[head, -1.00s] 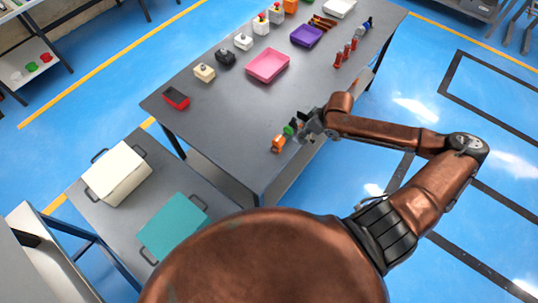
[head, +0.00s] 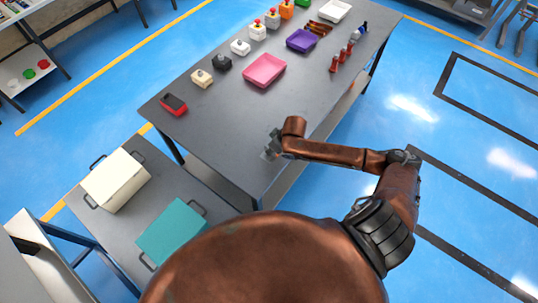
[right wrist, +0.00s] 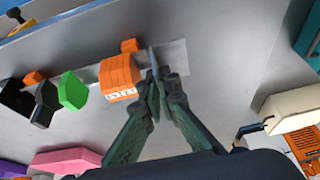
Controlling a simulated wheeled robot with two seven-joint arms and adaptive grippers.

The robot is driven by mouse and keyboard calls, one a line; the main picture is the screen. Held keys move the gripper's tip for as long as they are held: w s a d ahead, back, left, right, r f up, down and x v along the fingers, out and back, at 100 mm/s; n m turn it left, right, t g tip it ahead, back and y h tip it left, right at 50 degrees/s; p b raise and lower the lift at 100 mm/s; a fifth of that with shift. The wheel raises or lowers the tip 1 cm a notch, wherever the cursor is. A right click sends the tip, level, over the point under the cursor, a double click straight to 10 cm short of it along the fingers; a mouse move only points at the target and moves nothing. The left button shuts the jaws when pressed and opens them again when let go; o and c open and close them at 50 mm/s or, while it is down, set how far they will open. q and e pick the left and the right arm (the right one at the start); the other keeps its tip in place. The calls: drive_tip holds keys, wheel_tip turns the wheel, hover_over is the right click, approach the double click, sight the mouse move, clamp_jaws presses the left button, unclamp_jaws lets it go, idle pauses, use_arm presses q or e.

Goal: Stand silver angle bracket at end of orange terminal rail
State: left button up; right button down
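In the right wrist view, the orange terminal rail shows as a ribbed orange block (right wrist: 120,76) with white labels, near my right gripper. A small orange piece (right wrist: 130,45) sits just beyond it. A thin silver piece, apparently the angle bracket (right wrist: 153,58), stands upright at the fingertips, just right of the orange block. My right gripper (right wrist: 159,86) has its fingers closed together on it. I cannot tell whether bracket and block touch. In the head view, the right gripper (head: 272,146) is over the table's near right part and hides the rail. My left gripper is not in view.
In the wrist view, a green block (right wrist: 72,90) and a black block (right wrist: 45,102) are left of the orange block.

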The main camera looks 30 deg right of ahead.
drive_tip(key=shift+a+f, duration=0.15)
drive_tip(key=shift+f, duration=0.8)
drive_tip(key=shift+a+f, duration=0.15)
drive_tip(key=shift+f, duration=0.8)
drive_tip(key=shift+f, duration=0.1)
drive_tip(key=c, duration=2.4)
unclamp_jaws()
drive_tip(key=v, duration=1.2)
drive_tip(key=shift+w+p, duration=0.1)
drive_tip(key=shift+p, duration=0.25)
